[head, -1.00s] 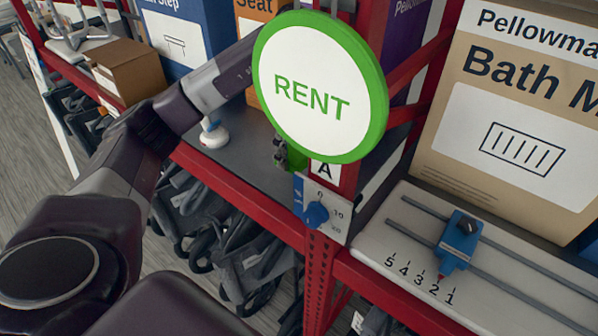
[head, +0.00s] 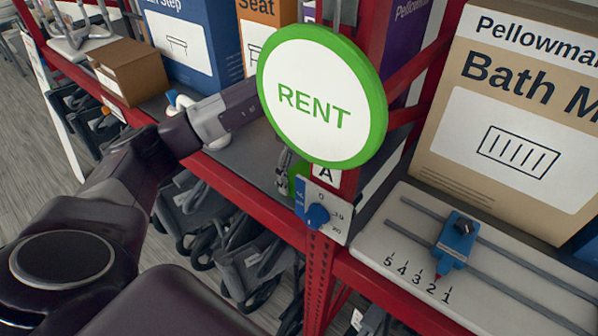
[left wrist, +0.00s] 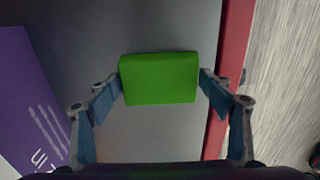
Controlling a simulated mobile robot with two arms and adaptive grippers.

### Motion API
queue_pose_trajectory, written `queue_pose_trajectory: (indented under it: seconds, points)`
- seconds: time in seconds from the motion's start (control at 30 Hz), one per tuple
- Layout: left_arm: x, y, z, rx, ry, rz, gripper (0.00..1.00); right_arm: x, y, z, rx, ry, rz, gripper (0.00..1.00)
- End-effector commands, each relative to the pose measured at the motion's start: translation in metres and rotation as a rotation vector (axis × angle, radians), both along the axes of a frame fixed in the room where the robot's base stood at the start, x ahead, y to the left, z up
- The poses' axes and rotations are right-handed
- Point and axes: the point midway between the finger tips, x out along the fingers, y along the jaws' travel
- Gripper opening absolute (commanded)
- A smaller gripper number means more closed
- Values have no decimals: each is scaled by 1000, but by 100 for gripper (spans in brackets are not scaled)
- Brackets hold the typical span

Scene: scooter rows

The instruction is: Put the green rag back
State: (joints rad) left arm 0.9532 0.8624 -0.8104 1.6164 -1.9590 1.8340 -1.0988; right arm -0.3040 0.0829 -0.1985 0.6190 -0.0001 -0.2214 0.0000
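The green rag (left wrist: 158,78) is a thick folded block in the left wrist view. It sits between the two fingertips of my left gripper (left wrist: 160,82), which meet its left and right sides. Grey shelf surface shows beneath it; whether it touches the shelf I cannot tell. In the head view only a strip of the rag (head: 299,174) shows below the round RENT sign, which hides most of my left gripper. My right gripper is not in view.
The RENT sign (head: 321,97) stands in front of the grey shelf (head: 240,162) with a red edge. Boxes stand behind: a brown carton (head: 127,72), a blue box (head: 185,45) and a Bath box (head: 520,120). A dial (head: 317,215) and a blue slider (head: 456,240) sit to the right.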

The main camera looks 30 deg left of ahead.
Motion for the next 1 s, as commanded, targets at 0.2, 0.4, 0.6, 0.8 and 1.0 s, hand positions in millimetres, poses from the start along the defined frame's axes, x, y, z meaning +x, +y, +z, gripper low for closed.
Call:
queue_pose_trajectory:
  seconds: [0.2, 0.4, 0.6, 0.8, 1.0]
  points:
    - [0, 0, 0, 0, 0, 0, 89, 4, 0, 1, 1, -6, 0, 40]
    - [0, 0, 1, 0, 0, 0, 89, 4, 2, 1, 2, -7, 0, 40]
    - [2, 0, 17, 1, -6, 1, 89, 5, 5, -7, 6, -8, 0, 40]
    - [2, 0, 60, -1, -8, 0, 89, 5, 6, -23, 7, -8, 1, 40]
    - [1, 1, 97, 2, -4, 1, 89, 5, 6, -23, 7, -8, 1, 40]
